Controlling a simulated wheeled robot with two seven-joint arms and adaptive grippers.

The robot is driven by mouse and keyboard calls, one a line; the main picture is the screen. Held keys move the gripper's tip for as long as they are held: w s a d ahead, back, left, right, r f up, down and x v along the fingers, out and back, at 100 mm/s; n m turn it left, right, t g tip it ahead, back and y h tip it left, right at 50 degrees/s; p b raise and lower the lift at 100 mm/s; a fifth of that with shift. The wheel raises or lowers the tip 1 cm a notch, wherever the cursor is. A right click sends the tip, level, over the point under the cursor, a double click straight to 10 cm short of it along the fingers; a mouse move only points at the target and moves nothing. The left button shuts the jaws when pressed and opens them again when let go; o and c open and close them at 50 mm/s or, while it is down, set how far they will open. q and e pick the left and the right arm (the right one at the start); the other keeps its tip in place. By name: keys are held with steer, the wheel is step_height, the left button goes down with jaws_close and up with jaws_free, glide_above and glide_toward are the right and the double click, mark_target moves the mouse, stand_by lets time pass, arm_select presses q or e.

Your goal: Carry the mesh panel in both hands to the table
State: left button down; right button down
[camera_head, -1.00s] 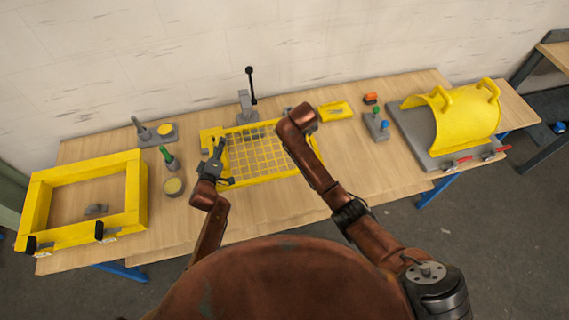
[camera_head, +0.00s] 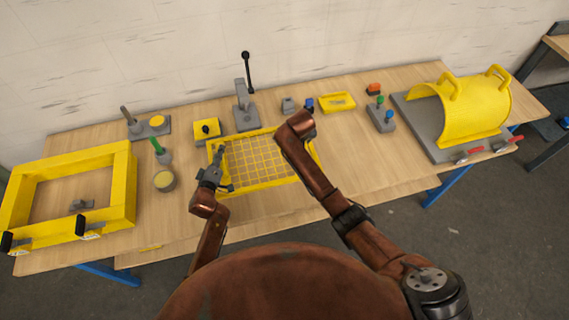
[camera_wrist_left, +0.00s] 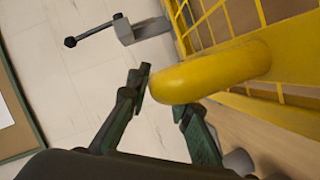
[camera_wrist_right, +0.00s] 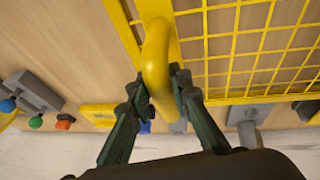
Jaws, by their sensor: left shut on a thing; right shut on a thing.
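The mesh panel (camera_head: 258,161) is a yellow frame with a yellow wire grid, held between my two arms over the table (camera_head: 350,150). My left gripper (camera_head: 218,163) is at its left side. In the left wrist view its fingers (camera_wrist_left: 165,95) are shut on a thick yellow handle (camera_wrist_left: 215,72) of the panel. My right gripper is hidden behind its own wrist in the head view. In the right wrist view its fingers (camera_wrist_right: 162,88) are shut on the other yellow handle (camera_wrist_right: 157,55). The mesh (camera_wrist_right: 250,45) shows beside it.
On the table stand a lever press (camera_head: 244,110), a yellow box with a black knob (camera_head: 206,129), a yellow tray (camera_head: 337,102) and a button box (camera_head: 380,118). A yellow open frame (camera_head: 120,190) lies left; a yellow curved guard (camera_head: 470,112) stands right.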

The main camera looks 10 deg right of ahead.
arm_select(q)
steer(key=shift+w+d+r, duration=0.1)
steer(key=shift+w, duration=0.15)
arm_select(e)
steer(key=shift+w, duration=0.25)
arm_select(q)
steer(key=shift+s, duration=0.15)
arm_select(e)
steer(key=shift+s, duration=0.1)
